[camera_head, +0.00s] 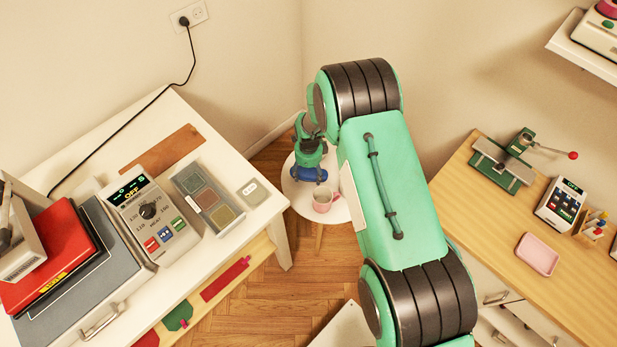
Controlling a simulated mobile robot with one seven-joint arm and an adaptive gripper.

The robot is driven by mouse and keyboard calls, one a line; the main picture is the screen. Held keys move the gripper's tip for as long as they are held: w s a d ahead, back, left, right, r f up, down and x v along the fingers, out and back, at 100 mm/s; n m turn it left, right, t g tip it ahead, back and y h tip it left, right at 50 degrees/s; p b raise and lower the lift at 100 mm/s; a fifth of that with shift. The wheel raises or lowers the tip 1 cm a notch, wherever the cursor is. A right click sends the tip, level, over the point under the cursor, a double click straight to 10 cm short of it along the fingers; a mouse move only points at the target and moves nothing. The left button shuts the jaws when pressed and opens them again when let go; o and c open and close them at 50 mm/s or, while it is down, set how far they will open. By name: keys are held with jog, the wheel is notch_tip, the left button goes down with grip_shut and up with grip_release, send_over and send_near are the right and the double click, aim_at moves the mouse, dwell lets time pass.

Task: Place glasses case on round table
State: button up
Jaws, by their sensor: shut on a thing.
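The small white round table (303,207) stands in the corner between the two worktops. My gripper (309,165) reaches down over its left part and is shut on a blue thing, which I take to be the glasses case (308,178). Only part of the case shows below the fingers. It is at or just above the tabletop; I cannot tell whether it touches. A pink mug (323,201) stands on the table close to the case, on its lower right.
The right wooden worktop (480,205) holds a green hand tool, a control box and a pink tray (537,254). My arm hides the table's right side.

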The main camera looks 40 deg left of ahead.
aim_at(309, 173)
jog(key=shift+f, duration=1.3)
jog(key=shift+f, duration=0.15)
jog(key=o, duration=1.2)
notch_tip(309, 173, up, 12)
jog(key=shift+p, duration=0.6)
